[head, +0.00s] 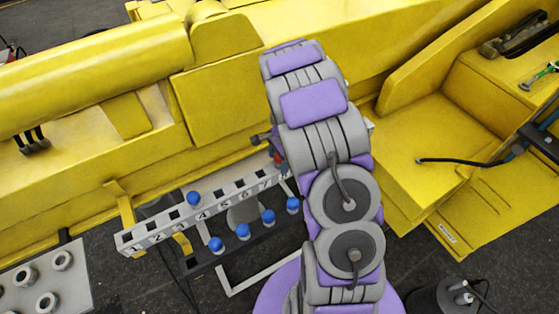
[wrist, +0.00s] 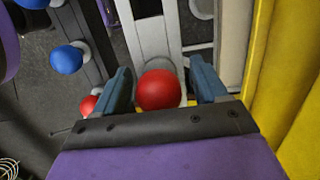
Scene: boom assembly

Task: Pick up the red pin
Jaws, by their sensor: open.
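A red pin (wrist: 158,91) with a round red head sits between my gripper's two blue-grey fingers in the wrist view. My gripper (wrist: 161,75) is open, with one finger on each side of the red head. A dark gap shows at the right finger; the left finger is very close to the head, and I cannot tell if it touches. A second red head (wrist: 88,105) shows just left of the left finger. In the head view, my arm hides most of the gripper, and only a small bit of red (head: 278,156) shows beside it, above the rack's far end.
A numbered white rack (head: 190,222) with square holes stands on the dark floor. A blue pin (head: 193,198) is in it, and several blue pins (head: 242,231) stand in a lower dark rail. The yellow boom (head: 230,100) lies close behind. A grey plate with rings (head: 45,280) is at the lower left.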

